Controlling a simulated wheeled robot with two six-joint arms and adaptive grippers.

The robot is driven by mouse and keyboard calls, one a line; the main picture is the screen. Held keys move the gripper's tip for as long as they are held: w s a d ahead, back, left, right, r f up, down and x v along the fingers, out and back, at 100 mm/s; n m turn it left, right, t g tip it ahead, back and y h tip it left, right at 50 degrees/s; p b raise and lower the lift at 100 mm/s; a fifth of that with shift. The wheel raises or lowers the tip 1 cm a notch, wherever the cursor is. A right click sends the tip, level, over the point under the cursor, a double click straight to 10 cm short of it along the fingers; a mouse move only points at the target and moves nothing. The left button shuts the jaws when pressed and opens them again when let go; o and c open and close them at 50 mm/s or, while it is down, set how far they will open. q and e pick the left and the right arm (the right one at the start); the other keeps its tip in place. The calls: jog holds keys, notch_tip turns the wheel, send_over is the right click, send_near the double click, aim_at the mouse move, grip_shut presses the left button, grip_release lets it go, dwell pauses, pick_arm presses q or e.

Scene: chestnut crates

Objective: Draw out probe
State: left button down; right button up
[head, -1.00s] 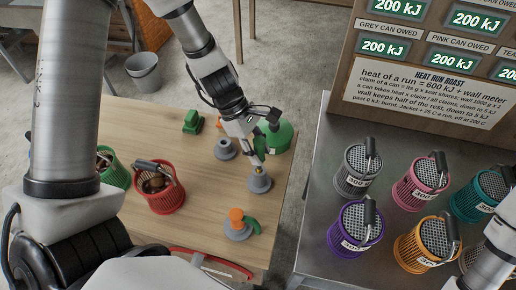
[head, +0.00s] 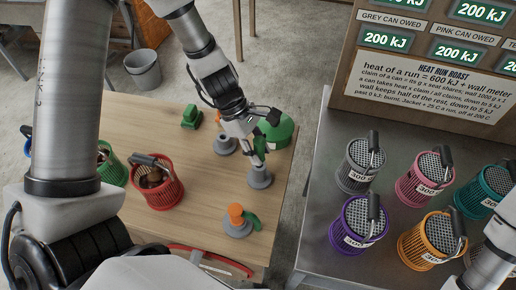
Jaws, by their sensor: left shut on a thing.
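My left gripper (head: 257,157) reaches down from the top over the wooden table, shut on a slim upright probe (head: 260,147) that shows green between the fingers. My right gripper is out of view.
Several labelled mesh cans, one purple (head: 344,240), stand on the metal bench (head: 318,190).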

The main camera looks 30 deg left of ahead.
pick_arm(q)
jog(key=shift+f+b, duration=1.2)
jog(key=shift+f, duration=0.25)
jog(key=c, duration=0.8)
grip_release()
jog(key=shift+o, duration=0.2)
jog(key=shift+r, duration=0.1)
jog(key=v, duration=1.2)
